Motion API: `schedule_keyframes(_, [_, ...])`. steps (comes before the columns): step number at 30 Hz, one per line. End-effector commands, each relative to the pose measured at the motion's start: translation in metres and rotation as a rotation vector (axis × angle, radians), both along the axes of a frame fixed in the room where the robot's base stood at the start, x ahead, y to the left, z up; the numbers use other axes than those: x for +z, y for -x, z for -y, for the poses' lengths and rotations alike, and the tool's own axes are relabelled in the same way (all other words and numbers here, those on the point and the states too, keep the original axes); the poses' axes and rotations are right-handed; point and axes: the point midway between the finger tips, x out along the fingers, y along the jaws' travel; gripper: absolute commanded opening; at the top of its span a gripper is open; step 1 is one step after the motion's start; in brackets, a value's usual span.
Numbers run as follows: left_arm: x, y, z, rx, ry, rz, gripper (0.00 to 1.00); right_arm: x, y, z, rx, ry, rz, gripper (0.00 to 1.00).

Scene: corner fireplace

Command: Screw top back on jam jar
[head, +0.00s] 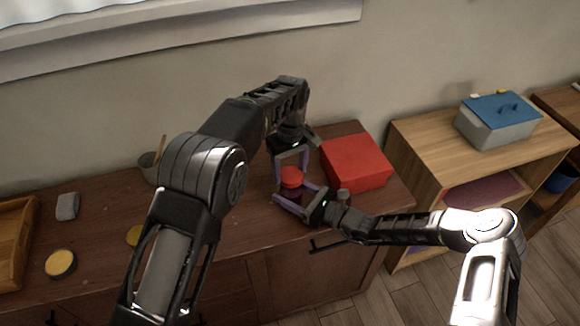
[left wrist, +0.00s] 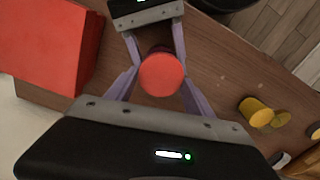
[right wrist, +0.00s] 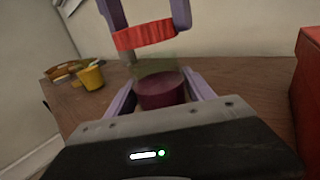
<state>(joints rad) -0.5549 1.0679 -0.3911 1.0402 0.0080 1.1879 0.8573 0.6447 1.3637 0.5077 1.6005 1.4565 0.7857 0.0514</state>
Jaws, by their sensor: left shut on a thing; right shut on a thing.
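The jam jar (right wrist: 160,92) stands on the brown cabinet top, with dark red jam below and clear glass above. My right gripper (head: 294,203) is shut on the jar's lower body, one finger on each side in the right wrist view (right wrist: 160,95). My left gripper (head: 291,166) comes from above, shut on the red lid (head: 292,177). The lid also shows in the left wrist view (left wrist: 161,75), between the purple fingers. In the right wrist view the lid (right wrist: 145,36) is over the jar's glass, slightly tilted in the picture; contact with the rim is unclear.
A red box (head: 355,162) stands close to the right of the jar. A cup (head: 150,167), a grey block (head: 67,206), a yellow-topped round item (head: 60,263) and a wooden tray (head: 14,240) are to the left. A lower shelf with a blue-lidded box (head: 498,122) is at right.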

Motion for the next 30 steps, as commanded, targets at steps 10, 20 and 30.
schedule_keyframes(10, [0.001, 0.0, 0.0, 0.0, 0.0, 0.0, 0.24, 0.0, 0.0, 0.0, 0.0, 0.0, 0.0, 0.0])
schedule_keyframes(20, [-0.004, 0.0, 0.0, 0.0, 0.0, -0.001, 0.24, 0.0, 0.0, 0.0, 0.0, 0.0, 0.0, 0.0])
schedule_keyframes(30, [-0.018, 0.0, 0.0, 0.0, 0.0, -0.001, 0.24, 0.0, 0.0, 0.0, 0.0, 0.0, 0.0, 0.0])
